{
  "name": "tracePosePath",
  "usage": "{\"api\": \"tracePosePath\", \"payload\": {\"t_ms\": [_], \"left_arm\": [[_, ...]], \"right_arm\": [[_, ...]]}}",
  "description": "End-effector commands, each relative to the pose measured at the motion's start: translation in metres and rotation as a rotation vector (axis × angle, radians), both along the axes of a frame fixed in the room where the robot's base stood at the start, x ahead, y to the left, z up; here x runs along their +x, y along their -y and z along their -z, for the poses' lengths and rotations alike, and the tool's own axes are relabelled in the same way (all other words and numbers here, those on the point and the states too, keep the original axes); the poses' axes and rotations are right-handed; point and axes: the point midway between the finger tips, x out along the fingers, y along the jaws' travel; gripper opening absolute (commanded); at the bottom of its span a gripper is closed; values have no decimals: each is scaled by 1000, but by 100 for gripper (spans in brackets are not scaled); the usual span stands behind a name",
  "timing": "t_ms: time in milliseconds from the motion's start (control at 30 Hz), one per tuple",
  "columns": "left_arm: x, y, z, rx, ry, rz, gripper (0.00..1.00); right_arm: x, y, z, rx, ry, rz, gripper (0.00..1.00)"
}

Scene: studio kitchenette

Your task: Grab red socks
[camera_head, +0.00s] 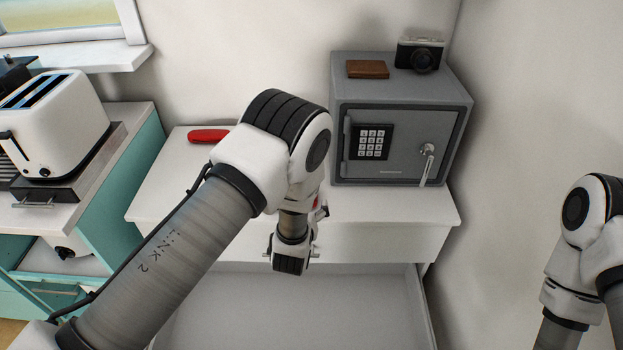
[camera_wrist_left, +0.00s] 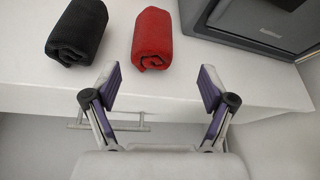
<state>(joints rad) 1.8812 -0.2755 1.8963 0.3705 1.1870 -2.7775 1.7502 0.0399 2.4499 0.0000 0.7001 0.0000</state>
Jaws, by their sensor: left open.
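The red socks (camera_wrist_left: 152,38) are a rolled red bundle on the white cabinet top, beyond my left gripper in the left wrist view. In the head view my arm hides most of them; only a small red patch (camera_head: 317,203) shows beside the wrist. My left gripper (camera_wrist_left: 159,87) is open and empty, its two fingers spread at the cabinet's front edge, apart from the socks and roughly in line with them. Its fingers are hidden in the head view. My right arm shows at the right edge of the head view, but its gripper is out of view.
A black rolled bundle (camera_wrist_left: 77,30) lies left of the red socks. A grey safe (camera_head: 400,125) stands behind on the right, with a camera (camera_head: 419,55) and brown wallet-like item (camera_head: 367,69) on top. A red elongated object (camera_head: 208,135) lies back left. An empty drawer-like space (camera_head: 290,312) is below.

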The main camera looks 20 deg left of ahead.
Motion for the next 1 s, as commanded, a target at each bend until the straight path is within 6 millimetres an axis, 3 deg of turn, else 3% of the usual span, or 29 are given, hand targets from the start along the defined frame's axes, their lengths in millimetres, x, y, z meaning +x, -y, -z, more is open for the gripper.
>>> {"api": "tracePosePath", "payload": {"t_ms": [433,667,700,800,1000], "left_arm": [[60,-14,24,-3,-1,-3,83],[64,-15,27,-1,-3,-1,83],[64,-15,27,-1,-3,-1,76],[64,-15,27,-2,-3,-2,41],[63,-15,27,-2,-4,-2,38]], "right_arm": [[0,0,-22,0,0,0,40],[0,0,-21,0,-1,0,40],[0,0,-21,0,-1,0,40],[0,0,-21,0,-1,0,40],[0,0,-21,0,-1,0,40]]}}
